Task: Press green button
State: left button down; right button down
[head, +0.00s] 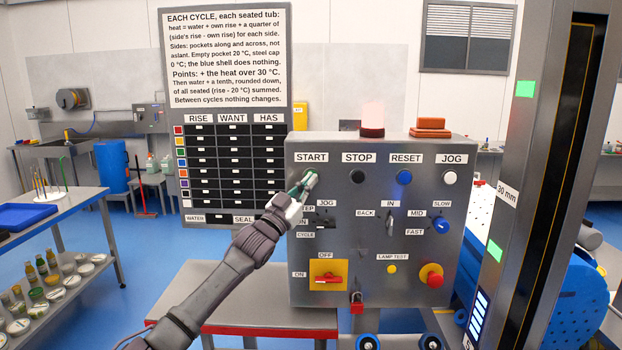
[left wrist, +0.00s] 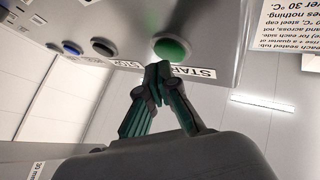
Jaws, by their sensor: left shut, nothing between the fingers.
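The green button (left wrist: 172,49) is round and sits on the grey control panel (head: 345,280) by the START label (head: 311,158). It shows clearly in the left wrist view; in the head view my left gripper (head: 309,178) largely covers it. My left gripper is shut and empty, its dark and green fingers together. In the left wrist view its fingertips (left wrist: 158,70) are just beside the button's lower edge, over the START label. I cannot tell whether they touch the button or panel. My right gripper is not in view.
A black STOP button (head: 357,176), blue RESET button (head: 404,177) and white JOG button (head: 449,178) sit in the same row. Lower are switches, a yellow-and-red OFF/ON switch (head: 328,275) and a red emergency knob (head: 431,275). A red lamp (head: 372,120) tops the panel.

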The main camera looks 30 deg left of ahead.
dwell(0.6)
pick_arm(q)
jog(key=shift+w+a, duration=0.25)
jog(key=shift+w, duration=0.05)
jog(key=shift+w+r, duration=0.1)
dwell(0.3)
jog(key=shift+s+d, duration=0.25)
jog(key=shift+s, duration=0.15)
dwell(0.3)
jog(key=s+d, duration=0.3)
jog(key=s, duration=0.2)
dwell(0.4)
